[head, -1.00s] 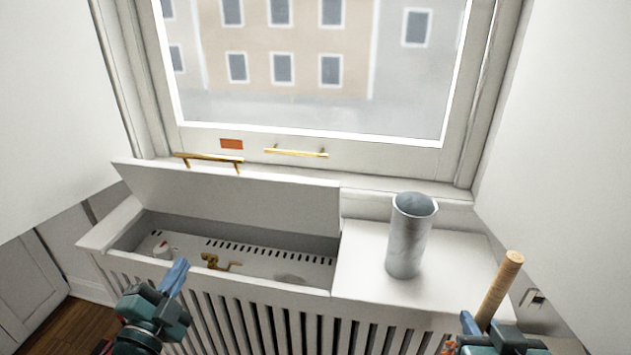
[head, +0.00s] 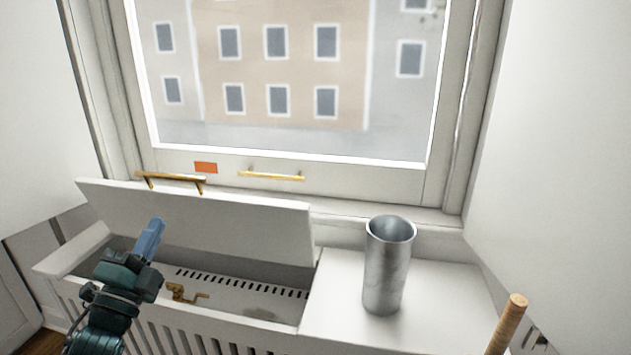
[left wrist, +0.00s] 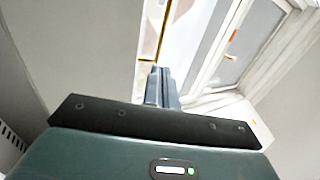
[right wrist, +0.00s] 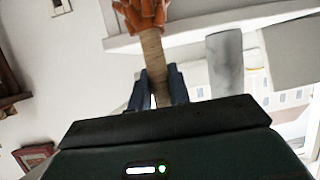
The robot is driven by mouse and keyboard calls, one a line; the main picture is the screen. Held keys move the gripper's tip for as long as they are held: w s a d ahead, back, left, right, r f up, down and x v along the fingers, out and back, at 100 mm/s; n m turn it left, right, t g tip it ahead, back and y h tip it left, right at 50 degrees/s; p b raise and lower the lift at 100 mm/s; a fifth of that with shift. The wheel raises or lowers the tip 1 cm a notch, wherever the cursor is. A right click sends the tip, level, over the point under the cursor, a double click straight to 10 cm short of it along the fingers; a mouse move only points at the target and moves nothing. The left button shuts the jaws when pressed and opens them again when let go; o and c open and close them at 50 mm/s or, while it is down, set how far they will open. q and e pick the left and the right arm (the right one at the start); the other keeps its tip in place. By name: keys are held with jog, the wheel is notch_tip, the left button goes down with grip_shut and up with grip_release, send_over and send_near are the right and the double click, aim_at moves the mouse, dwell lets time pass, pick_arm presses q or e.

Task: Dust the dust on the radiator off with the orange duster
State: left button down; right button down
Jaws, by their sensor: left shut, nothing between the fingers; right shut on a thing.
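The white radiator cover (head: 315,318) stands under the window with its left lid (head: 200,222) tilted up. Inside the opening, a faint grey patch (head: 262,313), which looks like dust, lies on the slotted surface by a brass valve (head: 187,292). My left gripper (head: 150,238) is shut and empty, in front of the raised lid; its fingers show in the left wrist view (left wrist: 160,86). My right gripper (right wrist: 160,88) is shut on the wooden handle of the orange duster (right wrist: 148,14). In the head view only the handle's end (head: 508,322) shows at lower right; the orange head is hidden there.
A grey metal cylinder (head: 389,270) stands upright on the closed right part of the cover. Brass handles are on the lid (head: 172,178) and the window frame (head: 271,176), near an orange label (head: 206,167). White walls close in both sides.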

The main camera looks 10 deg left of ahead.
aim_at(181, 179)
pick_arm(q)
jog(key=x, duration=0.8)
jog(key=shift+w, duration=0.3)
pick_arm(e)
jog(key=shift+r, duration=0.1)
